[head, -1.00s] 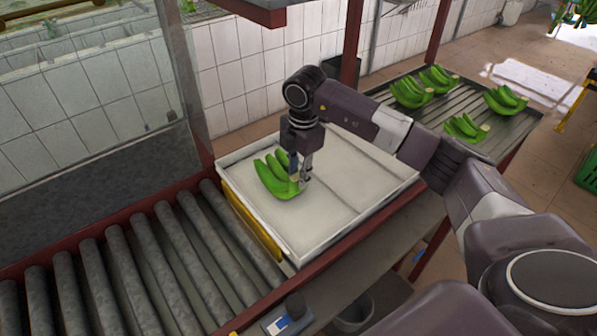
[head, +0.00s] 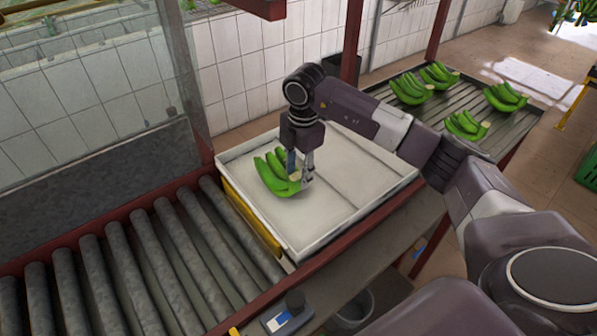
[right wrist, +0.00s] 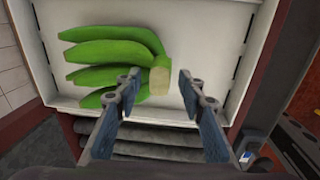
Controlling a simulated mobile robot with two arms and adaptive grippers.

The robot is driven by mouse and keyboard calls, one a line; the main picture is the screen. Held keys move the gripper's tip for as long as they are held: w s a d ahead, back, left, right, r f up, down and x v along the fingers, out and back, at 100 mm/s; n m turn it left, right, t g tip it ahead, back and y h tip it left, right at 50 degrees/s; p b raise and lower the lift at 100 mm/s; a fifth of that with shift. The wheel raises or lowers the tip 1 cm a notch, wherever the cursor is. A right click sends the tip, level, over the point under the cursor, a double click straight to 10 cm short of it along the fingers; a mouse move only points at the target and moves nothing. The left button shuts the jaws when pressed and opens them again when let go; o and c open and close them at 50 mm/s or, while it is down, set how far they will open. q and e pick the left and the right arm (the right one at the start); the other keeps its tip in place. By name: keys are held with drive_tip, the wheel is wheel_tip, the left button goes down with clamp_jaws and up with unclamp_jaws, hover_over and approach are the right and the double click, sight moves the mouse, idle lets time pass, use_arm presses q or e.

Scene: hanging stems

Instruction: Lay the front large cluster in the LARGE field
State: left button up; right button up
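A green banana cluster (head: 277,176) lies in the left field of the white tray (head: 300,240), beside the rollers. My right gripper (head: 300,178) points down over its crown. In the right wrist view the cluster (right wrist: 120,58) rests on the tray floor, its fingers pointing left. The pale cut crown (right wrist: 159,81) lies between the two spread fingertips of my right gripper (right wrist: 158,82), with a gap on each side. The gripper looks open. My left gripper is not in view.
Several more clusters (head: 462,125) lie on a slatted rack (head: 478,150) at the back right. A roller conveyor (head: 165,260) runs on the left. The tray's right field (head: 365,175) is empty. A red post (head: 352,45) stands behind the tray.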

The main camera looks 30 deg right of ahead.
drive_tip(key=shift+s+f, duration=0.2)
drive_tip(key=shift+f, duration=0.1)
drive_tip(key=shift+w+r, duration=0.1)
drive_tip(key=shift+r, duration=0.4)
drive_tip(key=r, duration=0.7)
drive_tip(key=s+r, duration=0.1)
drive_tip(key=r, duration=0.3)
drive_tip(key=shift+r, duration=0.2)
